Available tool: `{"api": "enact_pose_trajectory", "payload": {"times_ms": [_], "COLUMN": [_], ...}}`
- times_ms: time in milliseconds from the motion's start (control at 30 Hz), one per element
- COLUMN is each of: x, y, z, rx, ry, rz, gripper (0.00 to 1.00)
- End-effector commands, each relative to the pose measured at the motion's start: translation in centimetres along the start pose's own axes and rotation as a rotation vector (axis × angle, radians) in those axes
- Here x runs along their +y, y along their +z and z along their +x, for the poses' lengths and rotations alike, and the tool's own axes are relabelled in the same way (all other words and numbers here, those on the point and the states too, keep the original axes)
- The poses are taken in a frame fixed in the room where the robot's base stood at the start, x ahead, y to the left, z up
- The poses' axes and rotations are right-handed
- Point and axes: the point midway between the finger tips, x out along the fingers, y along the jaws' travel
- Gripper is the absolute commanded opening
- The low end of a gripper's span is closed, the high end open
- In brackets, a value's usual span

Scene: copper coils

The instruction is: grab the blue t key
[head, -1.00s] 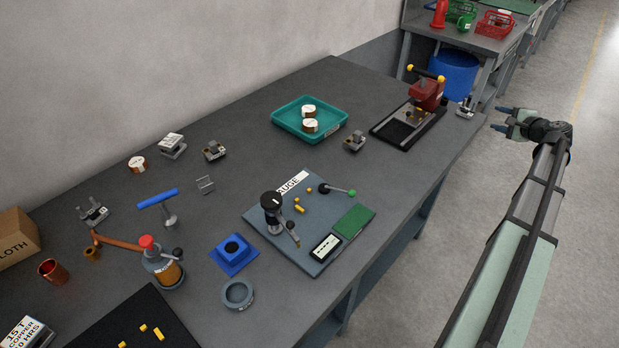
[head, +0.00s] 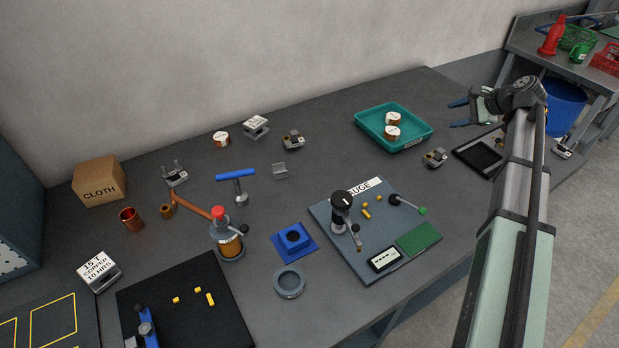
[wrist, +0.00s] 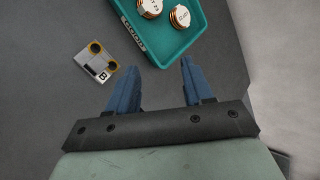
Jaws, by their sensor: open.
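The blue T key (head: 236,175) has a blue crossbar on a metal shaft with a wider metal foot. It stands on the grey bench left of centre in the head view, behind the orange-handled device, and is not in the wrist view.
The teal tray (head: 361,128) holds two copper coils. The orange-handled device (head: 228,240) stands just in front of the key. A small metal bracket (head: 280,171) is right of it. A gauge board (head: 335,228) and blue square block (head: 294,240) lie nearer the front.

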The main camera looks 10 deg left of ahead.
Motion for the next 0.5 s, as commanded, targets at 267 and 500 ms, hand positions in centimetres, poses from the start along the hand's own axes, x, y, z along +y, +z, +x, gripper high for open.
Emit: {"api": "enact_pose_trajectory", "payload": {"times_ms": [267, 500], "x": [-1.1, -0.8], "y": [11.0, 20.2], "z": [6.1, 10.1], "rx": [-0.043, -0.043], "ry": [0.163, 0.299], "rz": [0.025, 0.047], "gripper": [0.51, 0.51]}}
